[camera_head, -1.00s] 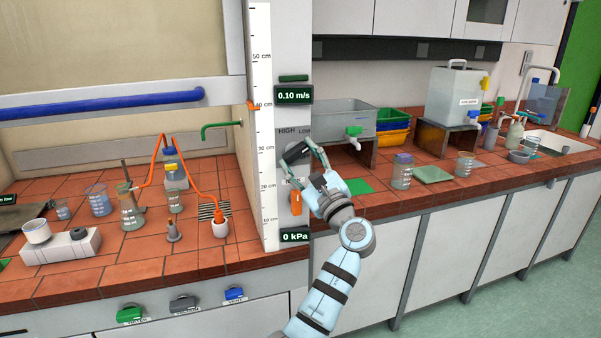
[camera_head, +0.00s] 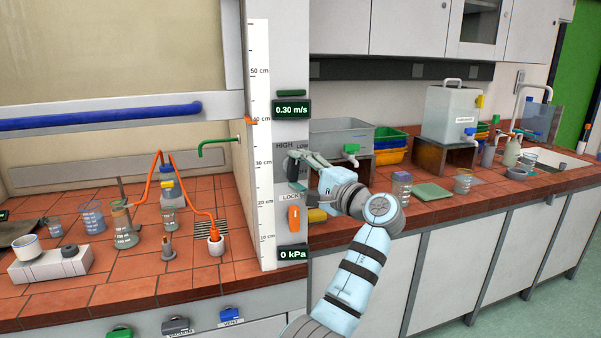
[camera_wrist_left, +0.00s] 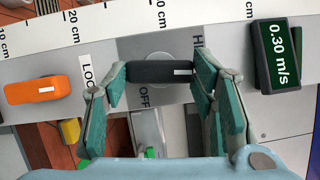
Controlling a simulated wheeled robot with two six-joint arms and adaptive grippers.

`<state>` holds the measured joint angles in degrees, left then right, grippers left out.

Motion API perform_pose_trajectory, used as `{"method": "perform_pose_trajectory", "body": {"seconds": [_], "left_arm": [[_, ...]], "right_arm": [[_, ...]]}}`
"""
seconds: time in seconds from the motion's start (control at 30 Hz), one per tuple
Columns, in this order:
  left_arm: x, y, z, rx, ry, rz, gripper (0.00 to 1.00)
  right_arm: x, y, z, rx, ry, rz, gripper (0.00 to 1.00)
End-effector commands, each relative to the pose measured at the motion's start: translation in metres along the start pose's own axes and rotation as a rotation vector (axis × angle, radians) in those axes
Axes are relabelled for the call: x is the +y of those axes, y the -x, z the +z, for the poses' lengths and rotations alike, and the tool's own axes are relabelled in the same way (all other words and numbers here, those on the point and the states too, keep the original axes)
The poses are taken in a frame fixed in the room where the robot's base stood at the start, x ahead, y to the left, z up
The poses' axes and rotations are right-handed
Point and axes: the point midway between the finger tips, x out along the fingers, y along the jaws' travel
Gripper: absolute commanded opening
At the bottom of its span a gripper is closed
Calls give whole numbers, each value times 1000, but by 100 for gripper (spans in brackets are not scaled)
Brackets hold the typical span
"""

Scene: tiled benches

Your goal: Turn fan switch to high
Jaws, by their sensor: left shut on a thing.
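The fan switch (camera_head: 293,168) is a dark knob on the grey upright panel, under the HIGH and LOW labels. In the left wrist view the switch (camera_wrist_left: 160,71) lies lengthwise between my fingers, its white mark at the end towards the display. The OFF label shows beside it; HIGH is partly covered and LOW is hidden there. My left gripper (camera_head: 297,172) is shut on the switch, one finger at each end; it also shows in the left wrist view (camera_wrist_left: 160,85). The airflow display (camera_head: 291,110) reads 0.30 m/s. My right gripper is not in view.
An orange lock handle (camera_head: 294,219) sits just below the switch, above the 0 kPa display (camera_head: 293,254). Glassware and orange tubing stand on the left tiled bench. A grey tank (camera_head: 342,136) and a beaker (camera_head: 401,187) stand to the right of the panel.

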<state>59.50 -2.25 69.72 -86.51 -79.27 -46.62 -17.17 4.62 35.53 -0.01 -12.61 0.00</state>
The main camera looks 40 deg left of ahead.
Motion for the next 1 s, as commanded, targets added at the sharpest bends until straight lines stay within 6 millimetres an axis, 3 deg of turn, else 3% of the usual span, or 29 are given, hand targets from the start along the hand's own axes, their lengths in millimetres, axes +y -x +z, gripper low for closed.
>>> {"method": "perform_pose_trajectory", "body": {"seconds": [0.3,0.83,0.87,0.97,1.0], "left_arm": [[-1,0,0,0,117,51,24],[-1,0,0,1,141,60,24],[-1,0,0,1,141,60,55],[-1,0,0,1,141,59,71],[-1,0,0,1,141,59,72]], "right_arm": [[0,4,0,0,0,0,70],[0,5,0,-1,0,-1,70],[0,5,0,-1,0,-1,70],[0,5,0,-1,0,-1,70],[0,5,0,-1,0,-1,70]]}}
